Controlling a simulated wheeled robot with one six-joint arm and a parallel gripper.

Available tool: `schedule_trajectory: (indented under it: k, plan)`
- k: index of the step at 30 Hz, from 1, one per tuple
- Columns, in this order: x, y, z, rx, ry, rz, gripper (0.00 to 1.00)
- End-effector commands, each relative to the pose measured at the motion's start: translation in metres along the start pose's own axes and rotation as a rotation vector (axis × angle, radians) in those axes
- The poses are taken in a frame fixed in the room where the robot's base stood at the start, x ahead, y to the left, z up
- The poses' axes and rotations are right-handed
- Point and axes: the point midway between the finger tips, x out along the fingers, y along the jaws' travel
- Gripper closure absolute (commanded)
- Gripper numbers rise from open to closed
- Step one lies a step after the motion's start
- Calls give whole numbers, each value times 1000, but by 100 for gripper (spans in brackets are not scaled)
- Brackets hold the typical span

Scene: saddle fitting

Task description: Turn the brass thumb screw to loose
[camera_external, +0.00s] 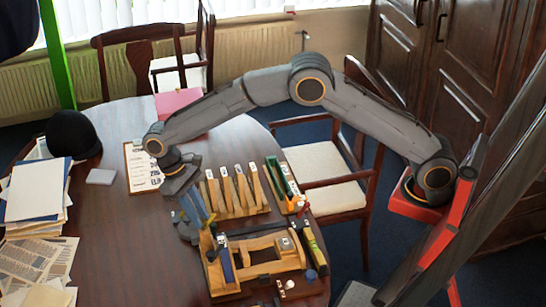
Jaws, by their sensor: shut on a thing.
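My gripper (193,213) reaches down over the round table to the back left corner of a wooden fixture (262,243). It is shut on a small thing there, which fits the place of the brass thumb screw. The screw itself is hidden by the fingers and too small to make out. The angle of the screw cannot be told. The fixture is a pale wooden frame with an open middle, and a dark blue piece stands at its left side.
A yellow-and-black level (315,247) lies at the right. Papers (37,190), a black hat (74,134) and a clipboard (140,168) lie farther left.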

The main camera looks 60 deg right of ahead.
Motion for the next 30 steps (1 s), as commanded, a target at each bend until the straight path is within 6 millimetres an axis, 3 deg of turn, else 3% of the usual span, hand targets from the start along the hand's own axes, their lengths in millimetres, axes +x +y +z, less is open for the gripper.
schedule_trajectory:
  k: [15, 30]
  plan:
    - [-1, -6, 0, -378, 6, 155, 100]
    - [-2, -6, 0, -493, 7, 202, 100]
